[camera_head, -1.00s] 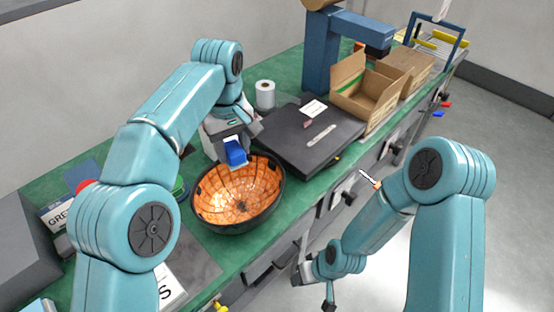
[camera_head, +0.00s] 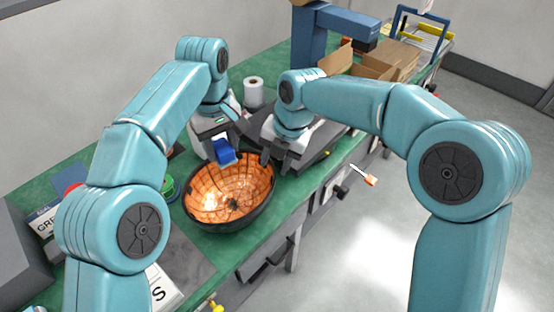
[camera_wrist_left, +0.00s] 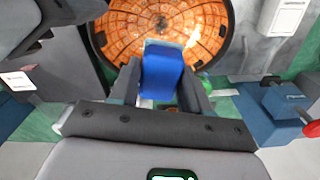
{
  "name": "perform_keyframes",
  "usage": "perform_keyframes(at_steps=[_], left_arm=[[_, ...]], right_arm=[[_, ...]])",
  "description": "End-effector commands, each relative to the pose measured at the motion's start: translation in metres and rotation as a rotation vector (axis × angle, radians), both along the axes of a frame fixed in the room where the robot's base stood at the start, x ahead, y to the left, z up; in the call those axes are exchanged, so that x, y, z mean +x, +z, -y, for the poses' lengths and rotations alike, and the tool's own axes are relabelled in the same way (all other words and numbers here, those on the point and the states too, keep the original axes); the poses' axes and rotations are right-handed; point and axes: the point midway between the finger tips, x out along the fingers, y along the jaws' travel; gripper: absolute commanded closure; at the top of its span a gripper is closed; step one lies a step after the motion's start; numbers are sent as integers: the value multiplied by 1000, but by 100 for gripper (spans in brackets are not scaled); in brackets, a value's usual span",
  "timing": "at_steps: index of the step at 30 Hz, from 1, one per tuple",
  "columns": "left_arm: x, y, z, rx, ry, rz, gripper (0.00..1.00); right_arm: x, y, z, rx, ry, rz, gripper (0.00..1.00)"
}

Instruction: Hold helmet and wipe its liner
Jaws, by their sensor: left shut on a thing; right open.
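The helmet (camera_head: 222,228) lies with its opening up on the green bench, with a black shell and an orange, grid-patterned liner (camera_head: 228,192). The liner also shows at the top of the left wrist view (camera_wrist_left: 205,28). My left gripper (camera_head: 223,158) is shut on a blue pad (camera_head: 222,149) at the helmet's far rim. The pad also shows between its fingers in the left wrist view (camera_wrist_left: 162,74); whether it touches the liner I cannot tell. My right gripper (camera_head: 276,160) is open beside the helmet's right far rim, not visibly gripping it.
A white roll (camera_head: 254,92) stands behind the arms. A dark flat case (camera_head: 313,152) lies right of the helmet, partly hidden by my right arm. Cardboard boxes (camera_head: 362,67) stand farther back right. A grey mat (camera_head: 185,250) lies in front of the helmet. The bench edge is close on the right.

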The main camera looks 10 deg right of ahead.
Motion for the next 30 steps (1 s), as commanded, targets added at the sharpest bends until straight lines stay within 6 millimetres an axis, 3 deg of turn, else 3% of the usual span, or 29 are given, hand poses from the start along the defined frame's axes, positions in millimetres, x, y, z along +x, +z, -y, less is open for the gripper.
perform_keyframes(at_steps=[3, 7, 21, 30], left_arm=[[0, 1, 0, -1, 0, 0, 78], [0, 0, 0, -1, 0, 0, 78], [0, 1, 0, -1, 0, 0, 78], [0, 1, 0, 0, 0, 0, 78]], right_arm=[[0, -1, 0, -59, 116, -10, 59], [0, -11, 0, -76, 148, -16, 59], [5, -99, -12, -73, 145, -17, 59], [7, -120, -16, -71, 141, -14, 59]])
